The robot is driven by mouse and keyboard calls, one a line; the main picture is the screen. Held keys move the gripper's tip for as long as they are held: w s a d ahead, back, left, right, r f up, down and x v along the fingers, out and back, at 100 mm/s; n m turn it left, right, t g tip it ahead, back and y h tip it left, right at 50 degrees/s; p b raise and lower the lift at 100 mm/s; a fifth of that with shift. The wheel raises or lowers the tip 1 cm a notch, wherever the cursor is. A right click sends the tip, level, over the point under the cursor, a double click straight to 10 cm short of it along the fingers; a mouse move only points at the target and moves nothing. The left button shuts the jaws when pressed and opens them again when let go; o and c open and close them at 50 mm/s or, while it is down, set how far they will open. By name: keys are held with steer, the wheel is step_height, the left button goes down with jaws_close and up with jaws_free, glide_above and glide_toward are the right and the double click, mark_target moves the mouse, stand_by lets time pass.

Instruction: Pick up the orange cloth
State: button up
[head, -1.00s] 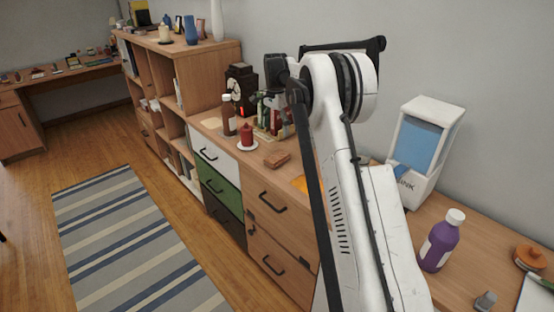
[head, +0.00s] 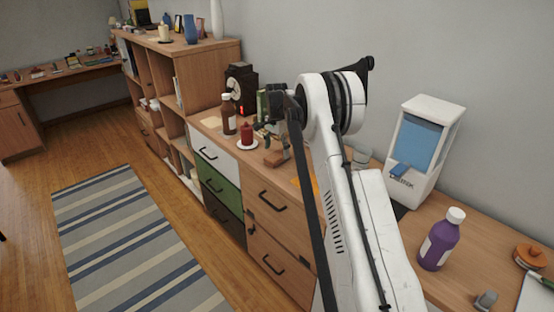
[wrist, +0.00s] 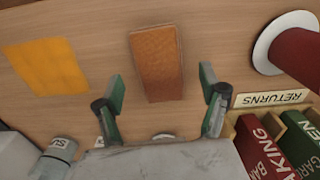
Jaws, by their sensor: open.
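The orange cloth (wrist: 47,66) lies flat on the wooden cabinet top, at the left of the wrist view. In the head view only a small part of the cloth (head: 315,187) shows beside my arm, which hides the rest. My gripper (wrist: 161,80) is open and empty, its two green-padded fingers apart. It is above the cabinet top, in line with a brown rectangular block (wrist: 157,63) rather than the cloth. The cloth is to the left of my fingers in the wrist view. In the head view my gripper (head: 276,150) appears near that block.
A red candle on a white plate (wrist: 265,50) and several books (wrist: 262,148) behind a "RETURNS" label stand to the right in the wrist view. A grey cylinder (wrist: 57,150) stands below the cloth. A brown bottle (head: 228,115) and purple bottle (head: 440,240) stand on the cabinet.

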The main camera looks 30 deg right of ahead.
mark_target(277, 155)
step_height(277, 155, down, 3)
steer(key=shift+f, duration=0.2)
steer(key=c, duration=1.2)
steer(key=shift+o, duration=0.2)
steer(key=shift+r, duration=0.1)
steer(key=shift+r, duration=0.45)
steer(key=r, duration=0.2)
steer(key=a+r, duration=0.1)
steer(key=shift+s+r, duration=0.3)
steer(key=shift+r, duration=0.05)
steer(key=s+a+r, duration=0.5)
steer(key=a+r, duration=0.1)
steer(key=a, duration=0.3)
steer(key=shift+s+r, duration=0.15)
steer(key=shift+s, duration=0.1)
